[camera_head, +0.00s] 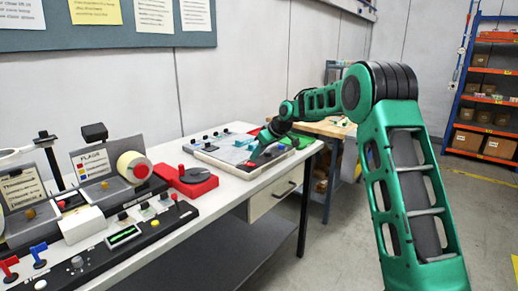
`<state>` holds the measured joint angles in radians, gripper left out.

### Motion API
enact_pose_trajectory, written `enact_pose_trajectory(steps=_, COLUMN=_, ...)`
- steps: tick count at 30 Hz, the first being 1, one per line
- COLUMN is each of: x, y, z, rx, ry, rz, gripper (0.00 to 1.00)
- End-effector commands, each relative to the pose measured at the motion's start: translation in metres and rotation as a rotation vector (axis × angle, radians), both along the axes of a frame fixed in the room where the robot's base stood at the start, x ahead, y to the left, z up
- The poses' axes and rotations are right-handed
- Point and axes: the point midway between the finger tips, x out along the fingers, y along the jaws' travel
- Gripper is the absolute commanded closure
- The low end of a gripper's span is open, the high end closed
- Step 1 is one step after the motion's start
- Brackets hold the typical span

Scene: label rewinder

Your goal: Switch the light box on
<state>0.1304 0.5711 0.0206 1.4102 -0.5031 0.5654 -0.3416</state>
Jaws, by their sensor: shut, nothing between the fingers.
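My wrist hides part of the panel's right side.
A red block with a lever (187,181) sits left of the panel. A label roll (134,167), a white box (82,224) and a control strip with a green display (123,236) fill the bench's left. A wooden table (326,128) stands behind. Shelving (486,90) is far right.

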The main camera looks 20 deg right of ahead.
Motion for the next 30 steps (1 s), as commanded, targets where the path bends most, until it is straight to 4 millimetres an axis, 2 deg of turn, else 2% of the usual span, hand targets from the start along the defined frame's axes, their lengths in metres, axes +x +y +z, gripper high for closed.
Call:
enact_pose_trajectory(steps=3, x=-0.001, y=0.000, z=-0.012, rx=0.000, ry=0.001, rz=0.001, gripper=1.00)
enact_pose_trajectory(steps=7, x=-0.002, y=-0.001, z=-0.017, rx=0.000, ry=0.000, rz=0.001, gripper=1.00)
enact_pose_trajectory(steps=17, x=-0.002, y=-0.001, z=-0.018, rx=0.000, ry=0.000, rz=0.001, gripper=1.00)
enact_pose_trajectory(steps=20, x=-0.003, y=-0.002, z=-0.024, rx=0.000, ry=0.001, rz=0.001, gripper=1.00)
enact_pose_trajectory(steps=30, x=-0.002, y=-0.001, z=-0.020, rx=0.000, ry=-0.001, rz=0.002, gripper=1.00)
